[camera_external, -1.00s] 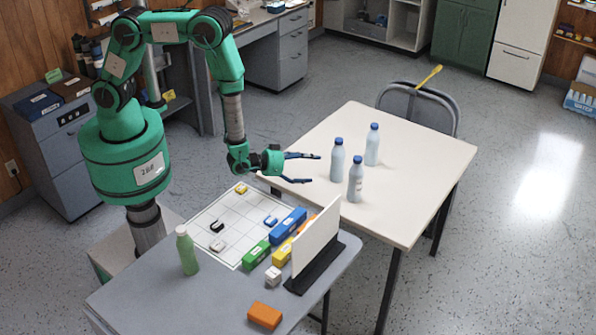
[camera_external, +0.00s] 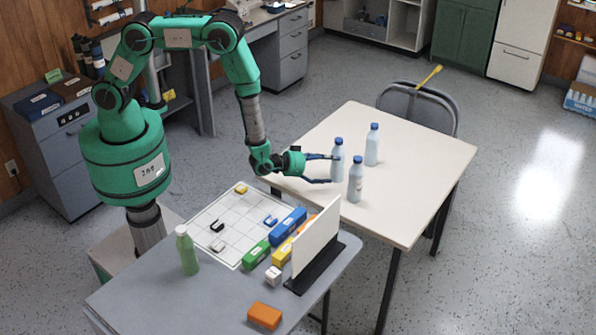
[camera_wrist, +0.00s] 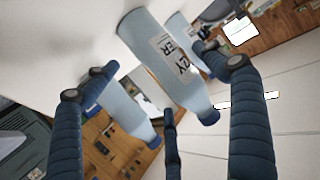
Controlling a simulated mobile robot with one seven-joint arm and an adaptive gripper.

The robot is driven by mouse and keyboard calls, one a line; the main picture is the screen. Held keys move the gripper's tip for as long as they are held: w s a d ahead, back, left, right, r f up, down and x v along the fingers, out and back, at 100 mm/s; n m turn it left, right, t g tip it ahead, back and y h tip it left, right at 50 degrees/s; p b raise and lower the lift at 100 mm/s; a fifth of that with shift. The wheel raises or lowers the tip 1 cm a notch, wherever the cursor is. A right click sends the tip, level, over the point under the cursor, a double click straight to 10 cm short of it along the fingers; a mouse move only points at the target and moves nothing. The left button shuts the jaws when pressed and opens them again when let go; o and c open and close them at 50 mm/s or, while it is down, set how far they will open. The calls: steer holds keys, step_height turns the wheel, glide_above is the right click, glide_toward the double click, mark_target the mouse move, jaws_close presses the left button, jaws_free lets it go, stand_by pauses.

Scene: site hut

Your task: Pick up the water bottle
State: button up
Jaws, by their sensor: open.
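Three pale bottles with blue caps stand upright on the white table: a left one (camera_external: 337,163), a front one (camera_external: 355,181) and a back one (camera_external: 371,147). My gripper (camera_external: 322,168) is open, its dark blue fingers reaching toward the left bottle; the upper fingertip is close beside it. I cannot tell whether they touch. In the wrist view, my gripper's fingers (camera_wrist: 160,110) spread with a labelled bottle (camera_wrist: 165,60) large between them. Another bottle (camera_wrist: 125,108) shows to the left, and a third (camera_wrist: 183,35) is partly hidden behind the right finger.
The white table (camera_external: 420,150) has free room around the bottles. A chair (camera_external: 420,105) stands at its far side. The grey table (camera_external: 150,300) in front holds a green bottle (camera_external: 187,251), coloured blocks (camera_external: 262,316), a grid sheet (camera_external: 225,215) and an upright white panel (camera_external: 316,236).

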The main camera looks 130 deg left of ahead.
mark_target(339, 162)
steer(key=shift+x, duration=2.6)
steer(key=shift+s, duration=0.1)
steer(key=c, duration=1.7)
steer(key=shift+r, duration=0.2)
steer(key=shift+r, duration=0.8)
steer(key=s+d+r, duration=0.1)
steer(key=s+d, duration=0.2)
steer(key=s, duration=0.1)
steer(key=s+d+r, duration=0.1)
steer(key=s+d, duration=0.2)
steer(key=s, duration=0.1)
steer(key=s+d+r, duration=0.1)
steer(key=s+d, duration=0.2)
steer(key=s, duration=0.1)
steer(key=shift+s+d+p, duration=0.3)
steer(key=shift+d, duration=0.05)
